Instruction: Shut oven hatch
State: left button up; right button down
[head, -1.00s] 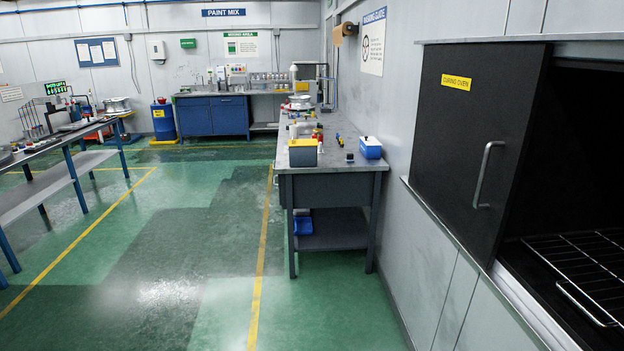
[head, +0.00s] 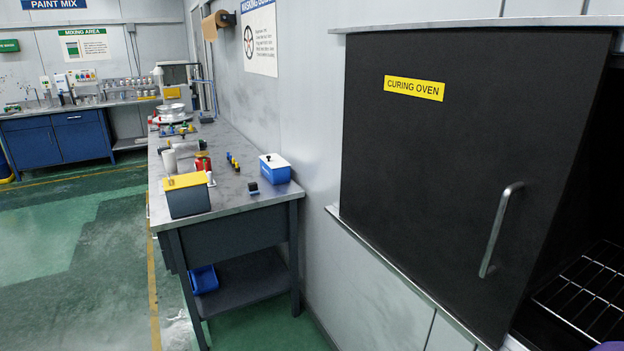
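The curing oven's hatch (head: 440,170) is a dark panel with a yellow "CURING OVEN" label (head: 414,88) and a vertical metal bar handle (head: 499,230). It covers the left part of the oven front in the head view. To its right the dark oven opening (head: 585,190) shows, with a wire rack (head: 588,295) inside, so the oven stands open. Neither of my grippers is in view. The right end of the opening is cut off by the picture's edge.
A metal workbench (head: 235,208) with a yellow-topped box (head: 187,194) and a blue box (head: 275,168) stands left of the oven. A ledge (head: 400,290) runs under the hatch. Green floor (head: 80,250) is clear at left. A small purple patch shows at the bottom right corner.

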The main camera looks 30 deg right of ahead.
aim_at(462, 153)
jog(key=i+j+z, duration=0.1)
jog(key=i+z, duration=0.2)
jog(key=i+j+z, duration=0.3)
jog(key=i, duration=0.25)
jog(key=i+j+z, duration=0.15)
jog(key=i+z, duration=0.15)
jog(key=i+j+z, duration=0.35)
jog(key=z, duration=0.15)
jog(key=i+j+z, duration=0.35)
jog(key=j+z, duration=0.15)
